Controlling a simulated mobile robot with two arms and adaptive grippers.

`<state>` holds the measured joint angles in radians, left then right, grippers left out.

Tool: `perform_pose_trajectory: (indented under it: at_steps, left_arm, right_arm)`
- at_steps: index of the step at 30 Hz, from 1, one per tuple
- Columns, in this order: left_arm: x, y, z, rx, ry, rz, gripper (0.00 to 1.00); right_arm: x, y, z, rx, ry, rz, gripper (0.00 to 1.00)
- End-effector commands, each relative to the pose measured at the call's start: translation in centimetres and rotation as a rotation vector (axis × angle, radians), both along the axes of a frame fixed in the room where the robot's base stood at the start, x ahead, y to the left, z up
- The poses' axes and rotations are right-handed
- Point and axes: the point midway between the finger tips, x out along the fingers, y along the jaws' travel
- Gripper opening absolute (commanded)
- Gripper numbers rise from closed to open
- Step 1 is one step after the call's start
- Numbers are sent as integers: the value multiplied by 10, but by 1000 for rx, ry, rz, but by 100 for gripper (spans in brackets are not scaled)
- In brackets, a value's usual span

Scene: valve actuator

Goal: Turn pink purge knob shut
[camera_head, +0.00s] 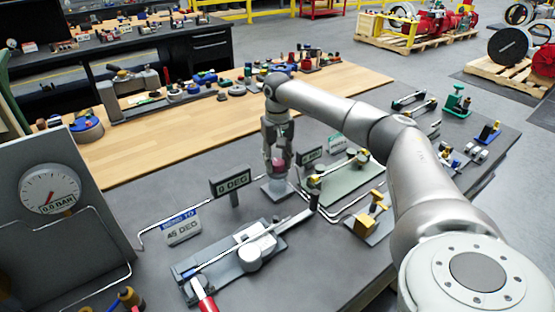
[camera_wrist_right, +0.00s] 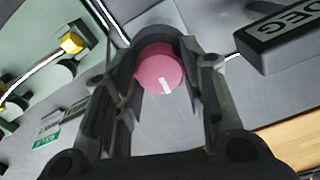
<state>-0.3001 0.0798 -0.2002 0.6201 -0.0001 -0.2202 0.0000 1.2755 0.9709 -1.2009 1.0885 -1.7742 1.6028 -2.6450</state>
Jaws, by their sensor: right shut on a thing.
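The pink purge knob (camera_wrist_right: 160,68) is round with a white pointer line on its top. In the right wrist view the line runs toward the lower right of the knob face. My right gripper (camera_wrist_right: 158,85) reaches down over the knob, with its fingers closed around the knob's sides. In the head view the knob (camera_head: 279,163) shows as a small pink patch between the fingers of my right gripper (camera_head: 278,168), above a grey base plate (camera_head: 279,191). The fingers hide much of the knob there. My left gripper is not in view.
A sign reading 0 DEG (camera_head: 231,180) stands left of the knob, and a 45 DEG sign (camera_head: 183,228) is nearer. A gauge (camera_head: 50,188) at left reads 0.0 BAR. Thin pipes and yellow fittings (camera_head: 372,215) stand at right.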

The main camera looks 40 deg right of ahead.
Motion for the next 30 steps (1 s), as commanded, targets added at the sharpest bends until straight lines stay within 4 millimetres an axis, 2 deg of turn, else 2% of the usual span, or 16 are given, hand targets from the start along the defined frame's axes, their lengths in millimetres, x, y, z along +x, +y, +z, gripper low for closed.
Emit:
perform_pose_trajectory:
  at_steps: [15, 16, 20, 21, 30]
  left_arm:
    - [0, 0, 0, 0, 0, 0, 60]
    - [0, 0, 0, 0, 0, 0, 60]
    - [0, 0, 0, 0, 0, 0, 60]
    - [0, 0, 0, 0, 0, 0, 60]
    - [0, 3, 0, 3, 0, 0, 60]
  right_arm:
    - [0, 0, 1, 0, -2, 18, 14]
    - [0, 0, 1, 0, -2, 18, 41]
    - [0, 0, 1, 0, -2, 17, 57]
    - [0, 0, 1, 1, -1, 17, 60]
    - [0, 0, 1, 0, -1, 17, 60]
